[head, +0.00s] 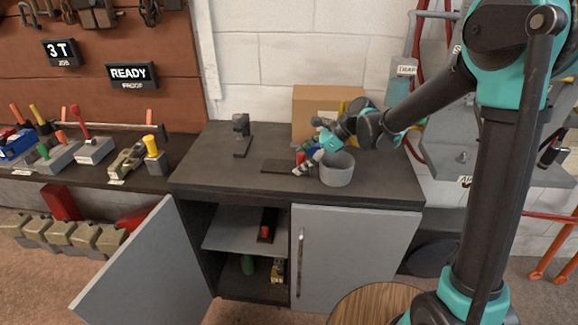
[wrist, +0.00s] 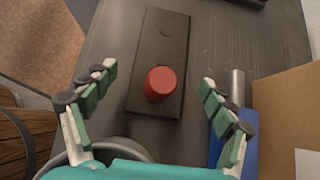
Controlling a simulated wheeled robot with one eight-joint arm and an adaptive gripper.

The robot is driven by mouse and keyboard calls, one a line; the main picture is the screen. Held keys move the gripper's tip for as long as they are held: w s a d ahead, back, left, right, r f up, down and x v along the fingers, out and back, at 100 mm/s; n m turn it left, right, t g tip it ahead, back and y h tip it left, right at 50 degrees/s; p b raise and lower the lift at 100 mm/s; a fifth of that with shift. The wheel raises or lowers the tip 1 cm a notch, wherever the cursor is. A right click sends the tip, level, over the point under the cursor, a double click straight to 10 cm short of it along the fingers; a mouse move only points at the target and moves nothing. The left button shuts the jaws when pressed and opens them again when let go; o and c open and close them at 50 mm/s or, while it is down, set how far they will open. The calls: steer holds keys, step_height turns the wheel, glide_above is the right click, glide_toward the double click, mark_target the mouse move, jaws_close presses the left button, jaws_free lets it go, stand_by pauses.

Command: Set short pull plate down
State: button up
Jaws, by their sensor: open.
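A dark flat plate (wrist: 150,55) with a red round knob (wrist: 162,84) lies on the dark bench top in the wrist view. In the head view, the plate (head: 276,166) lies mid-bench, and the red knob (head: 300,157) shows beside my fingers. My gripper (head: 305,162) is just above the knob end of the plate. In the wrist view, my gripper (wrist: 158,88) is open, with its fingers apart on either side of the knob and not touching it. The gripper partly hides the plate's right end in the head view.
A grey pot (head: 337,170) stands right beside my gripper. A cardboard box (head: 313,104) is behind it. A dark upright fixture (head: 241,135) stands at the back left. The left cabinet door (head: 130,265) is open; inside, another red-knobbed dark plate (head: 267,225) sits on a shelf.

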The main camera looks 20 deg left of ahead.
steer(key=shift+s+a+f, duration=0.15)
steer(key=shift+a+f, duration=0.35)
jaws_close()
